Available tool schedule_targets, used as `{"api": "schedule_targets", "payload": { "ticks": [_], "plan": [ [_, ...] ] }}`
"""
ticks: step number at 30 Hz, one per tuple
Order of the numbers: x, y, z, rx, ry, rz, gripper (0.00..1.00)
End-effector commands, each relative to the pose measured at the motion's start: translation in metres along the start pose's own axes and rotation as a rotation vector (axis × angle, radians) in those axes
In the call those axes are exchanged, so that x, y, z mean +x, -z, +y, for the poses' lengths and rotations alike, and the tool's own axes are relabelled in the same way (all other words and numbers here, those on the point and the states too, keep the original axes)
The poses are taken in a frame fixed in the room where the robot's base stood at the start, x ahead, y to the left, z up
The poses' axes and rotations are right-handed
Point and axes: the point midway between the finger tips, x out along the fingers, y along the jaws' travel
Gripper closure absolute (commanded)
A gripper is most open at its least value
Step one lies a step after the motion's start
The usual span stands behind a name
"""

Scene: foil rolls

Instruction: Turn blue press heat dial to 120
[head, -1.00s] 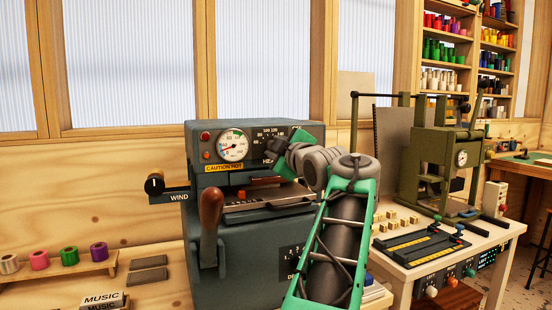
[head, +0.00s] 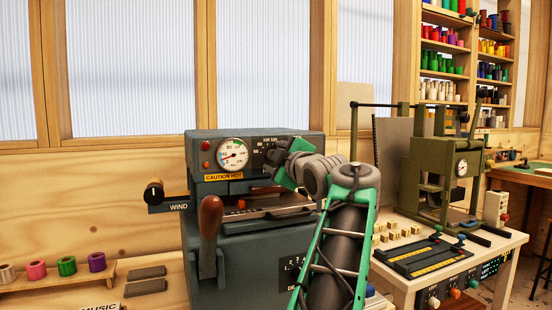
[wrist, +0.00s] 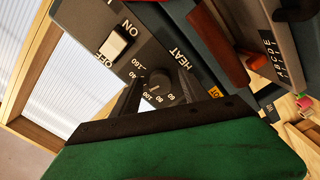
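The blue press (head: 250,258) is a dark blue-grey machine standing left of centre in the head view. Its heat dial (wrist: 159,87) is a small dark knob with a pale mark, ringed by white numbers, beside the word HEAT in the wrist view. My gripper (wrist: 158,92) reaches to the panel with one dark finger on each side of the dial. Some numbers show between the fingers, so they look apart. I cannot tell whether either finger touches the knob. The 120 mark is not readable. In the head view my gripper (head: 277,160) largely hides the dial.
A white ON/OFF switch (wrist: 117,42) lies close to the dial. The press has a round gauge (head: 233,154), a brown-handled lever (head: 209,217) and a WIND knob (head: 154,193). A green press (head: 445,175) stands on a table at right.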

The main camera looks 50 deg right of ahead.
Motion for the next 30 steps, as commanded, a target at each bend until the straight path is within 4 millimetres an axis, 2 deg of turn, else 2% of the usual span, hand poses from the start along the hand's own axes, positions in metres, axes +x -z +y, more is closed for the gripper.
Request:
{"api": "schedule_targets", "payload": {
  "ticks": [8,16,20,30],
  "plan": [
    [-0.005,-0.001,0.001,0.000,-0.002,-0.001,0.48],
    [-0.057,-0.001,0.001,-0.002,-0.004,-0.004,0.48],
    [-0.074,-0.001,0.001,-0.001,-0.002,-0.002,0.48],
    [-0.078,0.000,0.000,0.000,0.000,0.000,0.48]
  ]
}}
